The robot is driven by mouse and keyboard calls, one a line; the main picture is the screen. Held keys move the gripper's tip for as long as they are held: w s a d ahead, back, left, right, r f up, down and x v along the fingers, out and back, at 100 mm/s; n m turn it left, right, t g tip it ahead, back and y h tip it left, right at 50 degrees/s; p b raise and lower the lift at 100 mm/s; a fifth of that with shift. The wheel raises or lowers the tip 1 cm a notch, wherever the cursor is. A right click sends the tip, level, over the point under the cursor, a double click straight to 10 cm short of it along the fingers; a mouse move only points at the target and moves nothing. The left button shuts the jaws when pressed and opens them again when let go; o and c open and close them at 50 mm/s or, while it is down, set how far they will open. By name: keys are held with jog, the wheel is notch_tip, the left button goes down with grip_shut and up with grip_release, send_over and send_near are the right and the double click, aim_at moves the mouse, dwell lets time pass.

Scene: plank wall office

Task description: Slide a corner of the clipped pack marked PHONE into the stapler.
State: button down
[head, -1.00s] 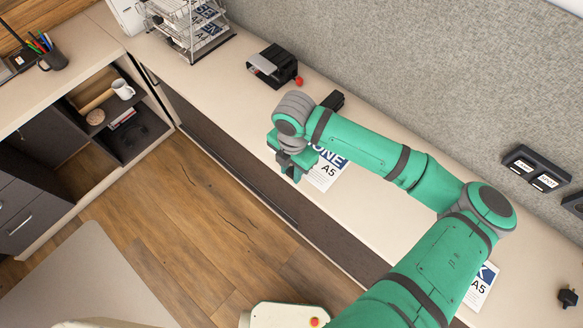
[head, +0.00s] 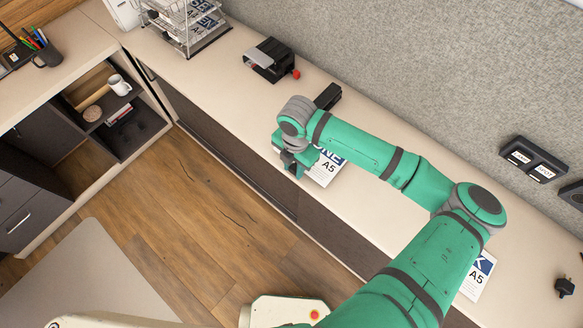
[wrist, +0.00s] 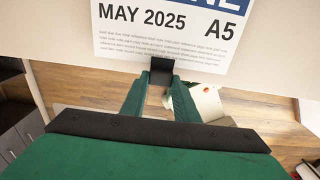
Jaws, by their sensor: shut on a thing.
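The pack, a white sheet with a blue band ending in "ONE" and "A5" (head: 331,168), lies at the desk's front edge in the head view, partly hidden by my arm. In the wrist view the pack (wrist: 190,42) shows "MAY 2025" and "A5". A black, elongated device (head: 328,96), which looks like the stapler, stands behind my wrist, apart from the pack.
A black device with a grey plate and red knob (head: 270,60) stands farther left. A wire tray rack (head: 188,25) holds more sheets. Another A5 pack (head: 478,277) lies at right, partly behind my arm. A dark labelled holder (head: 534,159) is near the wall.

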jog(key=shift+w+d, duration=0.55)
jog(key=shift+w, duration=0.3)
jog(key=shift+w+d, duration=0.5)
jog(key=shift+w, duration=0.3)
jog(key=shift+d+f, duration=0.15)
jog(key=c, duration=1.3)
grip_release()
notch_tip(320, 180, up, 11)
jog(key=shift+w+d+f, duration=0.1)
jog(key=shift+f, duration=0.05)
